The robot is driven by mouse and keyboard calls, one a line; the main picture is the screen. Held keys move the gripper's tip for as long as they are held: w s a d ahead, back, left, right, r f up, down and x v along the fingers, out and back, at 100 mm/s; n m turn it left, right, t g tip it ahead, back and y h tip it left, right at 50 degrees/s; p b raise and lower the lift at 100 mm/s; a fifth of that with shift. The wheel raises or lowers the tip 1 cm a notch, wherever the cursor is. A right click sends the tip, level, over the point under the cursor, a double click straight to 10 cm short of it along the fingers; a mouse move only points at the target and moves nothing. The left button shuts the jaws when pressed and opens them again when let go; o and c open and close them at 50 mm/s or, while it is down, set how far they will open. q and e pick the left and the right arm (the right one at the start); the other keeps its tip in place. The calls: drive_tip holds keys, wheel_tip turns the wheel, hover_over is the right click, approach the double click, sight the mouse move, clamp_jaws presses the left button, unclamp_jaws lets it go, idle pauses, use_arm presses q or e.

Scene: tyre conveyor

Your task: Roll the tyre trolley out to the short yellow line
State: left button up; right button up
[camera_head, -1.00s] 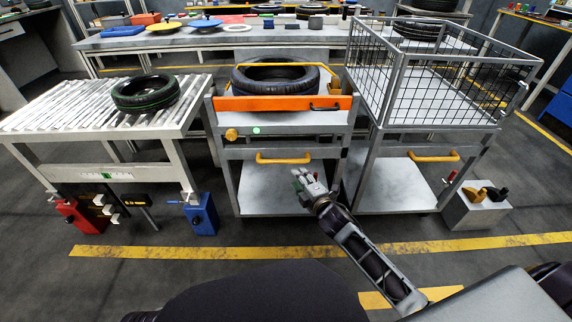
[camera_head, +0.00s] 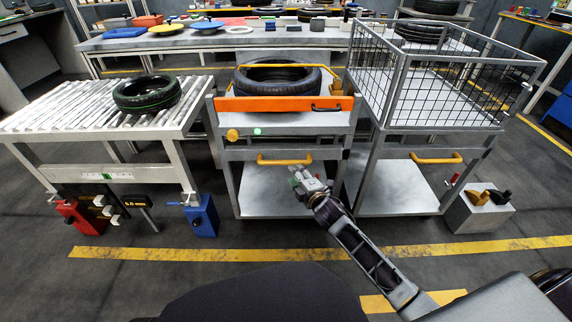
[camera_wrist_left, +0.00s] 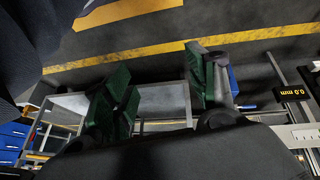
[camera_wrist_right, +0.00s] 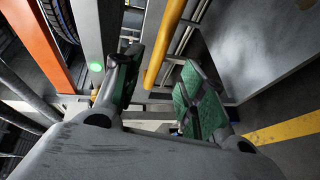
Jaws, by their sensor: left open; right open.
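The tyre trolley (camera_head: 262,204) stands between the roller table and the mesh cart, with a dark tyre (camera_head: 275,88) on top behind its orange front bar (camera_head: 270,104). Its yellow handle (camera_head: 284,159) is on the front. My right gripper (camera_head: 309,180) is open and empty, just below the handle's right end in the head view. In the right wrist view the handle (camera_wrist_right: 166,45) lies ahead, between the open fingers; I see no grip on it. The short yellow line (camera_head: 418,300) is on the floor near me, partly behind my right arm. My left gripper (camera_wrist_left: 160,82) is open and empty.
The mesh cart (camera_head: 440,126) stands close on the trolley's right. The roller table (camera_head: 60,118), with a green-marked tyre (camera_head: 147,95), stands on its left. A long yellow line (camera_head: 190,254) crosses the floor in front. The floor between the lines is clear.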

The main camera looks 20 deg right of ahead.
sight(287, 164)
drive_tip(key=shift+b+x, duration=0.85)
drive_tip(key=shift+x, duration=1.75)
drive_tip(key=shift+b+x, duration=0.45)
drive_tip(key=shift+x, duration=0.9)
drive_tip(key=shift+b+x, duration=0.3)
drive_tip(key=shift+x, duration=0.5)
drive_tip(key=shift+w, duration=0.25)
use_arm(q)
wheel_tip(287, 164, down, 8)
drive_tip(key=d+t+h, duration=0.1)
drive_tip(key=shift+w+d+n, duration=0.2)
drive_tip(key=shift+d+n, duration=0.1)
drive_tip(key=shift+d, duration=0.05)
use_arm(e)
drive_tip(key=shift+w, duration=0.1)
use_arm(q)
drive_tip(key=shift+s, duration=0.1)
use_arm(e)
drive_tip(key=c, duration=0.9)
use_arm(q)
drive_tip(key=shift+r, duration=0.15)
use_arm(e)
clamp_jaws()
